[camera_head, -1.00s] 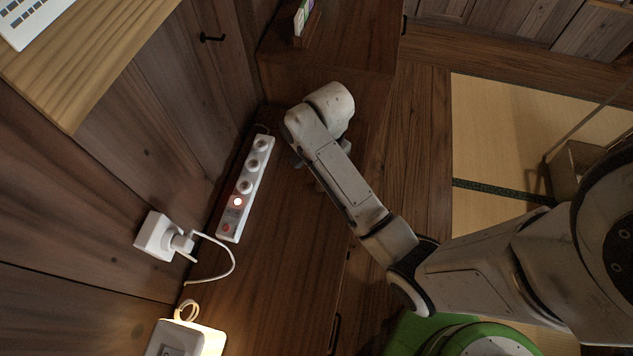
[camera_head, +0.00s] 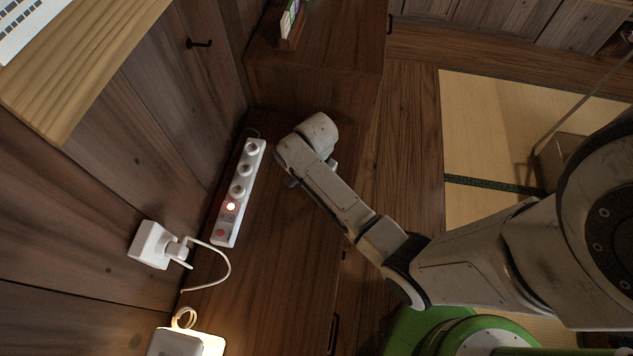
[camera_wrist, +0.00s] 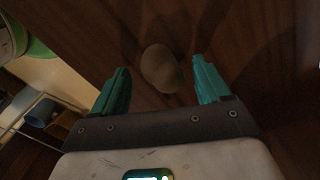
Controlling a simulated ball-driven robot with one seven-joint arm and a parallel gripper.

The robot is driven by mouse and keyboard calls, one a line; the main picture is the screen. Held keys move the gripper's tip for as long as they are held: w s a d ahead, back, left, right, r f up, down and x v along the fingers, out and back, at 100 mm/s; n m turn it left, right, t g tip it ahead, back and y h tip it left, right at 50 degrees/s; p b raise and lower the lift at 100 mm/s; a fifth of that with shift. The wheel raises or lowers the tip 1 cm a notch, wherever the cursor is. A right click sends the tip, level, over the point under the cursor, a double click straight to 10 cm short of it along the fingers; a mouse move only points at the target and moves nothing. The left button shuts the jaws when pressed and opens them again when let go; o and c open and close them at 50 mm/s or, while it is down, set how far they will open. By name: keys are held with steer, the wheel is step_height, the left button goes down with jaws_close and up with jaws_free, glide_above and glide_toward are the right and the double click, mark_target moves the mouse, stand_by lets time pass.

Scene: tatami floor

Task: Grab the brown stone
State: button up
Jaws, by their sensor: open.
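The brown stone (camera_wrist: 161,69) is a smooth, rounded, dull brown lump on the dark wooden surface in the wrist view. My gripper (camera_wrist: 161,82) is open, with one teal finger to the left of the stone and the other to its right. The stone shows between the fingers near their tips, with a small gap on each side. I cannot tell how far above the wood the fingers are. In the head view my arm hides the stone, and only a little of my gripper (camera_head: 291,182) shows under the wrist.
A white power strip (camera_head: 238,192) with a red light lies on the dark wooden cabinet top (camera_head: 270,255), left of my arm. A white plug (camera_head: 152,245) and cable are nearby. A lit lamp (camera_head: 186,342) stands at the bottom. A raised wooden block (camera_head: 315,95) is behind.

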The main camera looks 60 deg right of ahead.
steer(key=c, duration=1.2)
steer(key=shift+r, duration=0.1)
